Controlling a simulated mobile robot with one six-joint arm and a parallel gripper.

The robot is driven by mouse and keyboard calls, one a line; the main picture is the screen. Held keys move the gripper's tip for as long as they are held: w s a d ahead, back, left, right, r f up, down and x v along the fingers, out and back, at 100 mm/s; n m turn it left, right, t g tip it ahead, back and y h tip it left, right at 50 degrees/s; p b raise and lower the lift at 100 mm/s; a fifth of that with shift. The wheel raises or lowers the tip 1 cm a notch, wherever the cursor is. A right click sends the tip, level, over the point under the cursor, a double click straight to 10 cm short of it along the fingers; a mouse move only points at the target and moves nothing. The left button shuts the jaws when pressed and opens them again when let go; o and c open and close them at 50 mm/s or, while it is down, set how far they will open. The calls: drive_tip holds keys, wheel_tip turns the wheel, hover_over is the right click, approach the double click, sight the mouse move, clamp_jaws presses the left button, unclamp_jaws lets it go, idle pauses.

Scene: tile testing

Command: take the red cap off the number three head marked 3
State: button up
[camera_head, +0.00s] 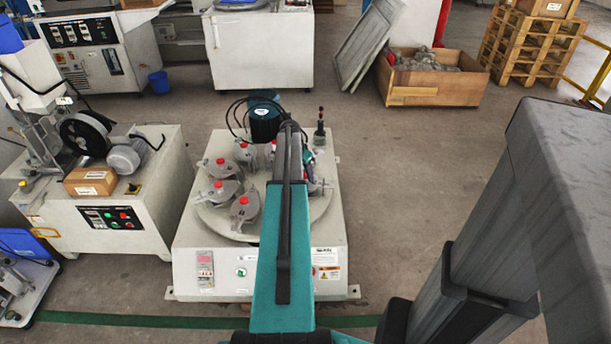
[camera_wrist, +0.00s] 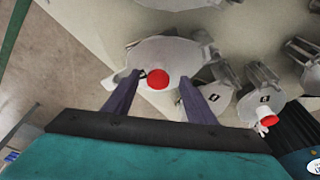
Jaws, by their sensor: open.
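In the wrist view, a grey head (camera_wrist: 178,50) with a round red cap (camera_wrist: 158,79) lies ahead of my gripper (camera_wrist: 158,78). My gripper is open. Its two dark purple fingers stand on either side of the red cap in the picture, with gaps on both sides. I cannot tell how far the fingertips are above it. A small black mark beside the cap is too small to read. In the head view, several grey heads with red caps, such as the front one (camera_head: 243,201), stand on the round table (camera_head: 232,224); my arm hides part of it.
In the head view, a dark post (camera_head: 320,128) stands at the machine's back right corner.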

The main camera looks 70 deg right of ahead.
idle(0.4)
drive_tip(key=c, duration=1.1)
drive_tip(key=shift+w+r, duration=0.1)
drive_tip(key=shift+r, duration=0.1)
drive_tip(key=shift+r, duration=0.25)
wheel_tip(320, 180, up, 3)
drive_tip(key=shift+r+p, duration=0.1)
drive_tip(key=shift+p, duration=0.25)
drive_tip(key=shift+w+a+r+p, duration=0.15)
drive_tip(key=shift+w+a, duration=0.1)
drive_tip(key=shift+a, duration=2.4)
drive_tip(key=shift+w+a+r+p, duration=0.1)
drive_tip(key=shift+w+a+r, duration=0.1)
drive_tip(key=shift+a, duration=2.5)
drive_tip(key=shift+w+a+r+p, duration=0.15)
drive_tip(key=shift+w+a, duration=0.1)
drive_tip(key=shift+a, duration=2.4)
